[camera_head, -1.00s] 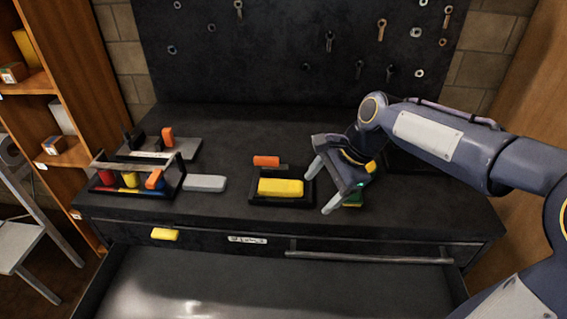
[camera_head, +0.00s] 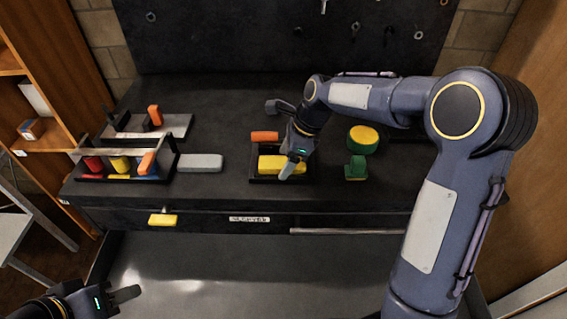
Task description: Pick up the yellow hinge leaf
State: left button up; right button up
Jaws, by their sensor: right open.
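A yellow block, which looks like the yellow hinge leaf (camera_head: 270,163), lies in a small black holder (camera_head: 262,180) on the dark bench top. My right gripper (camera_head: 291,168) is open above the right part of the yellow block. One pale finger overlaps the block in the view; the other finger is hidden, and I cannot tell whether they touch it. My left gripper (camera_head: 122,295) is at the lower left, in front of the bench and far from the block. Only one dark finger of it shows clearly.
An orange piece (camera_head: 265,136) lies just behind the holder. A green block (camera_head: 356,168) and a yellow-topped green round piece (camera_head: 363,138) stand to the right. A grey block (camera_head: 201,163) and a rack of coloured pieces (camera_head: 120,178) are to the left. A drawer (camera_head: 225,270) is open in front.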

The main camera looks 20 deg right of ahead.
jog(key=shift+c, duration=0.4)
jog(key=c, duration=1.2)
jog(key=shift+c, duration=0.5)
jog(key=shift+r, duration=0.1)
